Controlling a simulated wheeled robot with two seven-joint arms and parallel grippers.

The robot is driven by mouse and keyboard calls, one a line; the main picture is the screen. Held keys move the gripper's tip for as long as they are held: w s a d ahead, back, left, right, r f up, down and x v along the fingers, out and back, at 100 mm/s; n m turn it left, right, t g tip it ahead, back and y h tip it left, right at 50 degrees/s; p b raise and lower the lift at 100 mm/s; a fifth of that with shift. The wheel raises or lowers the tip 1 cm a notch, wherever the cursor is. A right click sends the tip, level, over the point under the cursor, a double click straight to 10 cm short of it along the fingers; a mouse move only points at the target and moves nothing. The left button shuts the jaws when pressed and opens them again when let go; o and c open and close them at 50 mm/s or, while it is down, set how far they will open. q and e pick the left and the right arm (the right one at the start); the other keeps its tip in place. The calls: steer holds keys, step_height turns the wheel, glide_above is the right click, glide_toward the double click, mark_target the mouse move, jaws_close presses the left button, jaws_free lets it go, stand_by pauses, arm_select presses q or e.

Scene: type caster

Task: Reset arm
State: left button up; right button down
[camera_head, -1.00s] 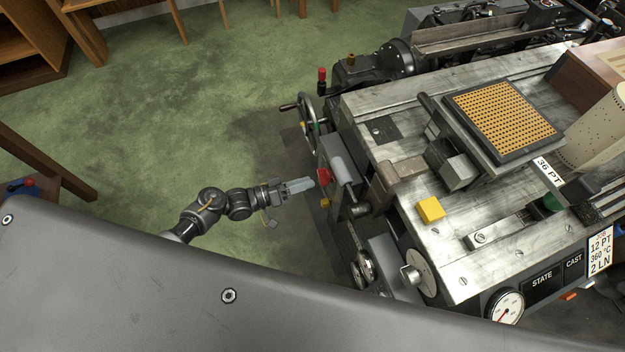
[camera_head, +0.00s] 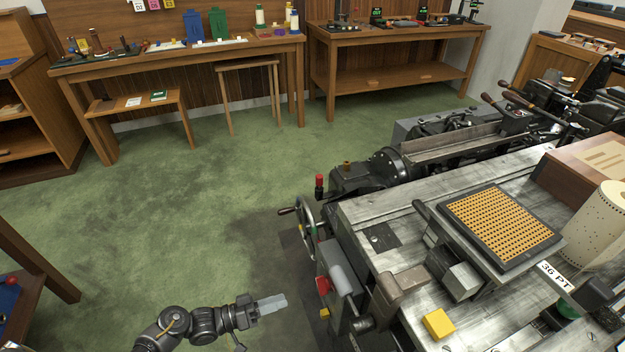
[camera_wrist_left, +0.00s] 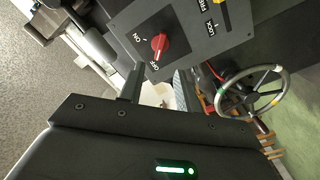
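My left arm comes in at the bottom of the head view, and its gripper (camera_head: 272,303) is over the green floor, left of the type caster (camera_head: 410,250). In the left wrist view the two fingers (camera_wrist_left: 158,92) stand apart with a pale gap between them, holding nothing. A red rotary switch (camera_wrist_left: 160,43) on a dark panel marked ON and OFF lies just past the fingertips, apart from them. It also shows in the head view (camera_head: 323,286) on the machine's left side. My right gripper is in neither view.
A handwheel (camera_wrist_left: 252,90) stands right of the panel in the wrist view. A yellow block (camera_head: 438,323) and a perforated plate (camera_head: 500,225) are on the machine. Wooden benches (camera_head: 180,55) line the back wall. Open green floor (camera_head: 150,220) lies left of the machine.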

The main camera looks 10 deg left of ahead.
arm_select(q)
steer(key=w+a+f+m+y, duration=0.1)
steer(key=a+f+y, duration=0.55)
steer(key=f, duration=0.55)
steer(key=s+a+f+g+y, duration=0.1)
steer(key=s+a+f+y, duration=0.15)
steer(key=s+f, duration=0.35)
steer(key=s+a+f+g+y, duration=0.2)
steer(key=s+f+y, duration=0.15)
steer(key=f, duration=0.45)
steer(key=s+d+f+g+y, duration=0.1)
steer(key=s+f+g, duration=0.2)
steer(key=s, duration=1.1)
steer(key=s+d+f+g+y, duration=0.1)
steer(key=s+f, duration=0.6)
steer(key=s, duration=0.7)
steer(key=shift+d+n+g, duration=0.3)
steer(key=shift+d+g, duration=0.2)
steer(key=shift+g, duration=0.5)
